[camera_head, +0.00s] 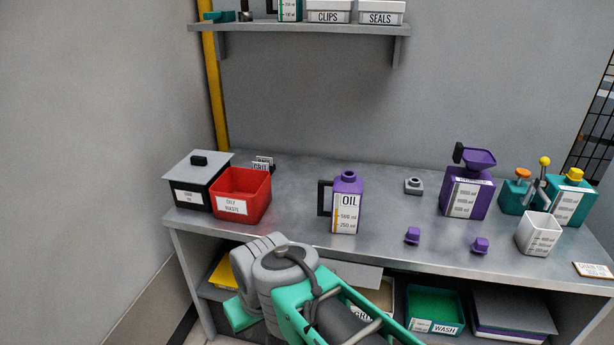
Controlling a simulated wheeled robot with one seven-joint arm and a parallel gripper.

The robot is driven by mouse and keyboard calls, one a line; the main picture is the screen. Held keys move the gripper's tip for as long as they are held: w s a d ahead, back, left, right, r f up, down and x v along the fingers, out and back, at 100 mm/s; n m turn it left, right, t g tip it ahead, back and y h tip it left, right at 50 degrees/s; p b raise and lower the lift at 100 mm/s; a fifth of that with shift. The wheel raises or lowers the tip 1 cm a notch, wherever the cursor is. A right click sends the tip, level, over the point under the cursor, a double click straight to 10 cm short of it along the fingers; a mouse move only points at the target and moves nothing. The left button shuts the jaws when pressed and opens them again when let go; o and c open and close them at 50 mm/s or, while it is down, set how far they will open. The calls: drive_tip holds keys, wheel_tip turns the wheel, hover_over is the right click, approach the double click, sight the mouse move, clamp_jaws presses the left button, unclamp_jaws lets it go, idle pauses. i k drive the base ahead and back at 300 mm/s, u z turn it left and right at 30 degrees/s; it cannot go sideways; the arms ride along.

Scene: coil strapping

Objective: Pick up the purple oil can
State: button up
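The purple oil can (348,184) stands upright on the grey workbench (300,212), near its middle. It has a white "OIL" label with volume marks, a black handle on its left side and a short open neck on top. My arm reaches in from the bottom of the view, in front of the bench and below the can. I cannot make out my gripper's fingers in this view. Nothing of my arm touches the can.
A red oily waste bin (241,194) and a black lidded bin (197,181) stand left. Right are a small grey block (413,186), two purple caps (412,235), a purple can with a funnel (467,196), teal containers (567,199) and a white cup (538,234). A shelf (300,27) hangs above.

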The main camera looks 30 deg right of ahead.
sight(347, 188)
drive_tip(key=i, duration=0.5)
drive_tip(key=u, duration=1.65)
drive_tip(key=i, duration=0.4)
drive_tip(key=z, duration=1.6)
